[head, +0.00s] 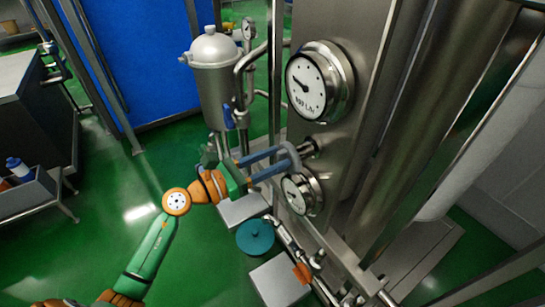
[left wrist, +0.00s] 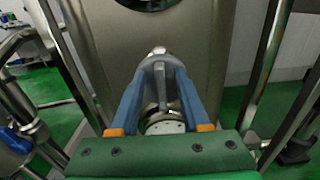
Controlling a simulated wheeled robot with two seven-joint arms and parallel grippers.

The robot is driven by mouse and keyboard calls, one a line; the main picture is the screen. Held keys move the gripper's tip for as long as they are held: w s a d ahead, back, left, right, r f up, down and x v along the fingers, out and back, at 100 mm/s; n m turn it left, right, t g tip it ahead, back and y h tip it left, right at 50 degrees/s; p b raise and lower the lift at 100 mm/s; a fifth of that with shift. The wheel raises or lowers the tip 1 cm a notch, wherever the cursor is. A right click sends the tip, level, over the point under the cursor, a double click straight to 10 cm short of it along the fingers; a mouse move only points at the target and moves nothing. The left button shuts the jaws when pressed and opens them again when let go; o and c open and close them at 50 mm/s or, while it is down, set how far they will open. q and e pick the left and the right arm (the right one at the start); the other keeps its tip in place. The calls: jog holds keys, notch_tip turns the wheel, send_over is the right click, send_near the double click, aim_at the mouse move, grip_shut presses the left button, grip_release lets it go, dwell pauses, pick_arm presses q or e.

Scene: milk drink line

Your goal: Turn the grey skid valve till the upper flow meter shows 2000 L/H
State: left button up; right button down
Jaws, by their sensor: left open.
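The grey skid valve (head: 290,157) sticks out from the steel panel between two round gauges. My left gripper (head: 281,162) is at the valve, its blue fingers reaching to the handle. In the left wrist view the open fingers (left wrist: 157,78) stand either side of the grey valve handle (left wrist: 160,82); I cannot tell whether they touch it. The upper flow meter (head: 311,87) has a white face and a dark needle pointing up-left; its small L/H lettering is too blurred to read surely. My right gripper is not in view.
A lower gauge (head: 298,194) sits just below the valve, close to my gripper. A steel filter vessel (head: 214,85) and pipes stand behind it at the left. A teal round object (head: 255,237) is low down. Green floor lies open at the left.

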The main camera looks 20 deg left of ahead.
pick_arm(q)
grip_shut()
jog(key=shift+a+r+n+p, duration=0.15)
jog(key=shift+n+p, duration=0.3)
jog(key=shift+n, duration=0.25)
jog(key=shift+w+a+f+n+p, duration=0.2)
jog(key=shift+f+n+p, duration=0.6)
jog(key=shift+n, duration=2.65)
jog(key=shift+w+a+f+n+p, duration=0.2)
jog(key=shift+n+p, duration=1.05)
jog(key=shift+n, duration=2.25)
jog(key=shift+w+a+f+n+p, duration=0.2)
jog(key=shift+f+n+p, duration=0.6)
jog(key=shift+n, duration=2.65)
jog(key=shift+r+n+p, duration=0.25)
jog(key=shift+n+p, duration=0.05)
grip_release()
